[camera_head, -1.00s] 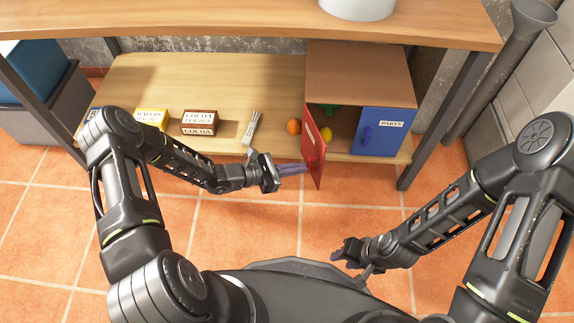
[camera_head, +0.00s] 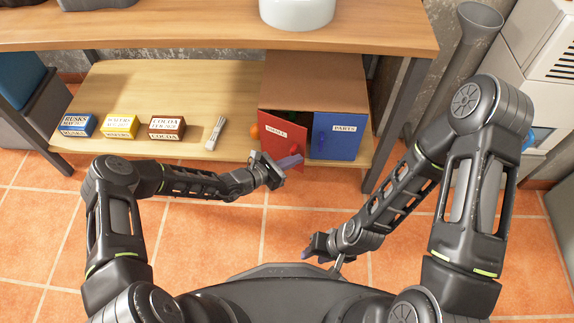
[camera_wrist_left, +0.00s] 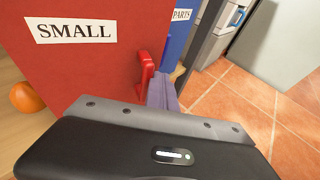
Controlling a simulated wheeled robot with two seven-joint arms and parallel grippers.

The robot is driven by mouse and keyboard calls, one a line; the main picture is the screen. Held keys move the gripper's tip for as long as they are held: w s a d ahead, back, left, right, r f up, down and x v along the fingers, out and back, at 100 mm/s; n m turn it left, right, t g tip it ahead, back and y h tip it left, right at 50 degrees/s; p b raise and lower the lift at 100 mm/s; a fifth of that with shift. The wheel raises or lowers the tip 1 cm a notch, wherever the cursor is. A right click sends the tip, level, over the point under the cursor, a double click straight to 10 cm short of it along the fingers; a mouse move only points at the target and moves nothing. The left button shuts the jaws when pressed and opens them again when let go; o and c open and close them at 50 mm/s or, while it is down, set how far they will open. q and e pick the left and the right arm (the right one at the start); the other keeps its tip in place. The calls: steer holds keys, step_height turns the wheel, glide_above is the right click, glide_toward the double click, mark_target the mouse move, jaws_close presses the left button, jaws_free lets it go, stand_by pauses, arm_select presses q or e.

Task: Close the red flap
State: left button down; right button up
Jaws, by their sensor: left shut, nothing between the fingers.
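The red flap (camera_head: 280,136), labelled SMALL, hangs on the left front of the brown cabinet (camera_head: 318,88) on the lower shelf. It stands partly open, with a dark gap along its top. It fills much of the left wrist view (camera_wrist_left: 80,75), with its red handle (camera_wrist_left: 146,70) at its right side. My left gripper (camera_head: 291,161) is shut and empty, its purple fingers in front of the flap's outer face, close to the handle. I cannot tell whether they touch it. My right gripper (camera_head: 309,252) is low over the floor, away from the cabinet; its jaw opening is unclear.
The blue flap (camera_head: 335,136), labelled PARTS, is closed beside the red one. An orange (camera_head: 253,131) lies left of the cabinet. The tabletop (camera_head: 200,28) overhangs the shelf.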

mark_target(302, 152)
arm_select(q)
steer(key=shift+w+d, duration=0.65)
steer(key=shift+w, duration=0.15)
steer(key=shift+w+d+b, duration=0.35)
steer(key=shift+w+d, duration=0.15)
steer(key=shift+w, duration=0.3)
arm_select(e)
steer(key=shift+w+d+f, duration=0.1)
steer(key=shift+d+f, duration=0.25)
